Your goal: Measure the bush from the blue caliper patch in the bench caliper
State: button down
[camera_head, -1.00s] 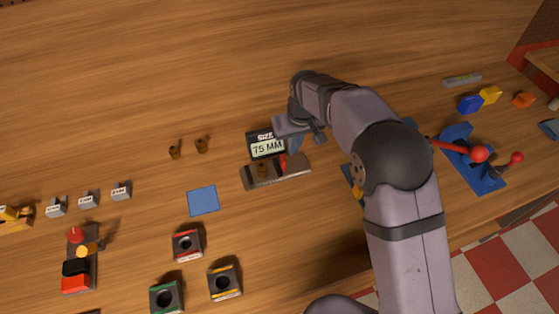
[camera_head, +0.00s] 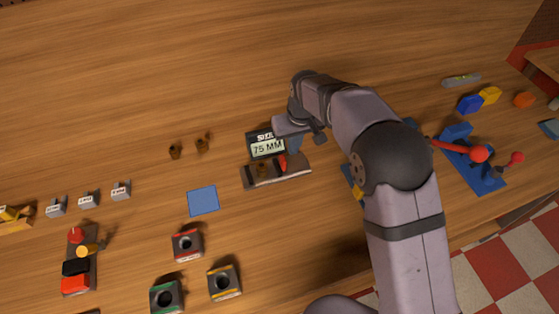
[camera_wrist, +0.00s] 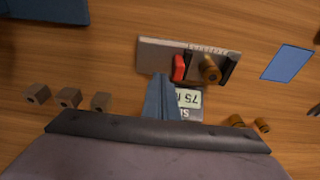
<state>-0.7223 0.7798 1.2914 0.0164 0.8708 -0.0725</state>
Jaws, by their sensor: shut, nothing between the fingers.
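The bench caliper (camera_head: 297,168) is a grey bar with a red slider (camera_wrist: 179,68), dark jaws and a display (camera_head: 268,148) reading 75 MM. A brown bush (camera_wrist: 210,69) stands on the bar between the jaws, beside the right-hand jaw in the wrist view, with a gap towards the red slider. It also shows in the head view (camera_head: 262,171). The blue caliper patch (camera_head: 203,200) is bare. My gripper (camera_wrist: 160,80) is shut and empty, its blue fingertips close to the slider side of the bar. I cannot tell whether they touch it.
Two more brown bushes (camera_head: 175,152) (camera_head: 202,145) stand left of the display. Grey labelled blocks (camera_head: 88,199) and square ring gauges (camera_head: 187,245) lie left and in front. A blue fixture with a red-knobbed lever (camera_head: 480,155) stands at right. The wood behind is clear.

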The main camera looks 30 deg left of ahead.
aim_at(281, 160)
jog(key=shift+f, duration=0.1)
jog(key=shift+f+b, duration=1.6)
jog(key=shift+f, duration=1.1)
jog(key=shift+s+a, duration=0.15)
jog(key=shift+s+a, duration=0.8)
jog(key=shift+s, duration=0.05)
jog(key=shift+s+a+p, duration=0.25)
jog(key=shift+p, duration=0.05)
jog(key=shift+s+a, duration=0.55)
jog(key=shift+w+d, duration=0.1)
jog(key=shift+w, duration=0.05)
jog(key=shift+w+d, duration=0.25)
jog(key=shift+d, duration=0.05)
